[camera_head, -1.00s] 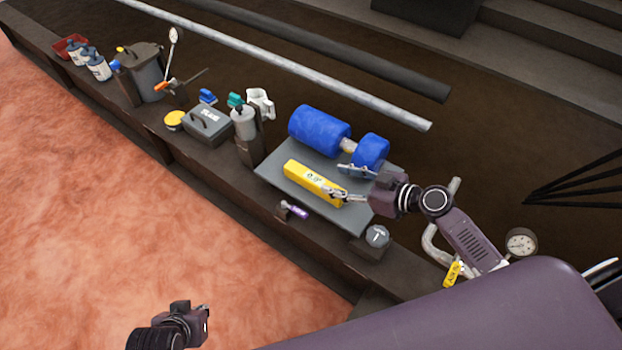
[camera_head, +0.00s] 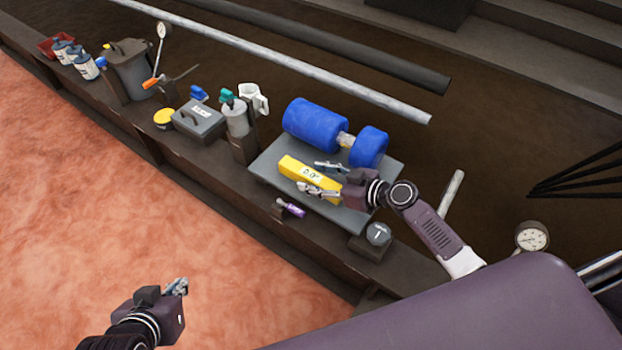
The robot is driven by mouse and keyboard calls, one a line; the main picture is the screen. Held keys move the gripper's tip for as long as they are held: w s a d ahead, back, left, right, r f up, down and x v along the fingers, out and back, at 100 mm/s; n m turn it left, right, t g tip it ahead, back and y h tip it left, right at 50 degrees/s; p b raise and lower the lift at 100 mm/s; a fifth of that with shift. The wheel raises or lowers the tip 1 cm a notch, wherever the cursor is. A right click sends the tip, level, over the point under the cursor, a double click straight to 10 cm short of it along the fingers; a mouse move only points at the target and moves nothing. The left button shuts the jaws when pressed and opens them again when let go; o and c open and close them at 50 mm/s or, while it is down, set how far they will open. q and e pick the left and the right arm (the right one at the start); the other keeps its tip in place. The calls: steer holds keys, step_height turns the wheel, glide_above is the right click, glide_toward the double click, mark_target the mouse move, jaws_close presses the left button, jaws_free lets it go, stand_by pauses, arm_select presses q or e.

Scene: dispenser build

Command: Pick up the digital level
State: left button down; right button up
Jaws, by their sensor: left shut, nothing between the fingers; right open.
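The digital level (camera_head: 294,167) is a yellow bar with a white display label. It lies on a grey plate (camera_head: 272,187) on the dark ledge. My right gripper (camera_head: 324,176) is open over the right part of the level, with one finger on its near side and the other on its far side. The gripper hides the level's right end, and I cannot tell whether the fingers touch it. My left gripper (camera_head: 177,287) is shut and empty above the orange-red ground at the lower left, far from the level.
Blue rollers (camera_head: 314,124) lie on the plate behind the level. A long pipe (camera_head: 300,66) runs behind.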

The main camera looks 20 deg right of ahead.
steer(key=shift+x, duration=0.9)
steer(key=shift+c, duration=0.5)
jaws_close()
steer(key=shift+r, duration=0.1)
